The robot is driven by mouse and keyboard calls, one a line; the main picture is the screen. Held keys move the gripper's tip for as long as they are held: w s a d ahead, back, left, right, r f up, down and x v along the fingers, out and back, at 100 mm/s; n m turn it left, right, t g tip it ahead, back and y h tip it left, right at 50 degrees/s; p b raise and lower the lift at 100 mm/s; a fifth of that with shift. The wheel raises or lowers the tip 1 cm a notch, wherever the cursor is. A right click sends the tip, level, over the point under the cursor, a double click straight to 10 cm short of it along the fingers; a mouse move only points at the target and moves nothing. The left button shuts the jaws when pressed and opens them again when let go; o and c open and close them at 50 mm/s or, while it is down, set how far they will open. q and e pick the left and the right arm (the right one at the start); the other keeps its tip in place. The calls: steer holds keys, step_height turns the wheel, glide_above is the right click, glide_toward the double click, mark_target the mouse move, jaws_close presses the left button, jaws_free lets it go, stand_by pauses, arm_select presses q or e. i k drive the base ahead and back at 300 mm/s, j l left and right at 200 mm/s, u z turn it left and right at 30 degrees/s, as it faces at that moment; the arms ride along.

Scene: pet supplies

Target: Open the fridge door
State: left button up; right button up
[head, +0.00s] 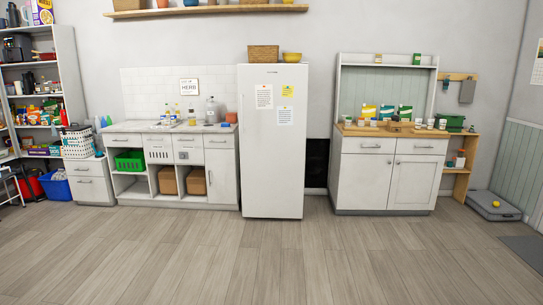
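The fridge (272,165) is a tall white unit against the back wall, near the middle of the head view. Its door faces me and looks shut. A slim vertical handle (242,110) seems to run along the door's left edge. Papers and a yellow note (287,90) are stuck on the upper door. A wicker basket (263,54) and a yellow bowl (292,57) stand on top. Neither of my grippers shows in the head view.
A white counter (165,140) with drawers and bottles stands left of the fridge, and a hutch cabinet (385,175) stands to the right. Loaded shelves (30,66) are at far left. A grey scale (493,206) lies at right. The wooden floor (270,262) ahead is clear.

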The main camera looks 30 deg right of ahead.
mark_target(273, 140)
steer(key=k+l, duration=0.1)
steer(key=l, duration=0.4)
steer(key=k+l, duration=0.1)
steer(key=l, duration=0.4)
steer(key=i+l, duration=0.1)
steer(key=l, duration=0.85)
steer(key=i+l, duration=0.15)
steer(key=l, duration=0.3)
steer(key=i+l+z, duration=0.1)
steer(key=l, duration=0.35)
steer(key=i+l, duration=0.5)
steer(key=i+l+z, duration=0.1)
steer(key=i+l, duration=0.45)
steer(key=i, duration=0.15)
steer(key=i+l, duration=0.45)
steer(key=i, duration=0.2)
